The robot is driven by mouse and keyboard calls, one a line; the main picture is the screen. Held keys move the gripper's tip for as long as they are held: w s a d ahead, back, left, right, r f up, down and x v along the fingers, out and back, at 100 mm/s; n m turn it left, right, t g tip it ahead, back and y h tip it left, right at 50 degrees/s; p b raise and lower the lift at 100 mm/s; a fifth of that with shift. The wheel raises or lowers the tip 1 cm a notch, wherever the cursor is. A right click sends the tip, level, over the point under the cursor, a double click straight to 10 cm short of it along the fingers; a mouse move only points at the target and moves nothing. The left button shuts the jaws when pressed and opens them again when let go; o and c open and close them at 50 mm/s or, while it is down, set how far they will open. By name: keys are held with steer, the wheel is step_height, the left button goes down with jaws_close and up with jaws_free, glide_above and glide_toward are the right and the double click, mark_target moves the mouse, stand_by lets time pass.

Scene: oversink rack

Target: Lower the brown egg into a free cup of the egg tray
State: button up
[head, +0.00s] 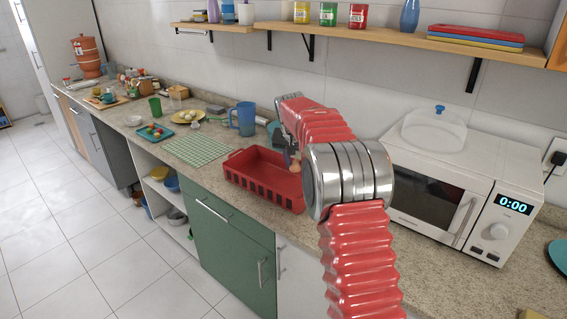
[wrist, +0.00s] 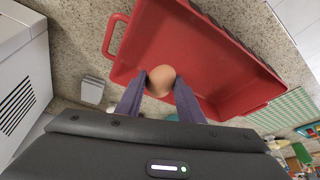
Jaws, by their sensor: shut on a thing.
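The brown egg (wrist: 160,80) is pinched between the two fingertips of my gripper (wrist: 160,84) in the wrist view. In the head view the egg (head: 295,166) shows only as a small patch below my gripper (head: 291,155), mostly hidden by the arm. The egg is above the open red bin (wrist: 200,45), which also shows in the head view (head: 262,187). A small teal tray (head: 155,132) with several small roundish things stands farther left on the counter. I cannot tell whether it is the egg tray, and no cups can be made out.
A green checked mat (head: 200,150) lies left of the bin. A blue jug (head: 244,118), yellow plate (head: 187,116) and green cup (head: 155,107) stand beyond. The white microwave (head: 455,190) stands close right of my arm. A wall shelf (head: 370,36) runs above.

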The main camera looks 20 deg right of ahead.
steer(key=s+a+f+n+y, duration=0.1)
steer(key=s+a+f+n, duration=0.1)
steer(key=s+a, duration=0.5)
steer(key=s+a+f+n+y, duration=0.1)
steer(key=s+a+n, duration=0.3)
steer(key=s+a, duration=0.4)
steer(key=s+f, duration=0.1)
steer(key=s, duration=0.3)
steer(key=shift+s+f+t, duration=0.15)
steer(key=shift+s+t, duration=0.15)
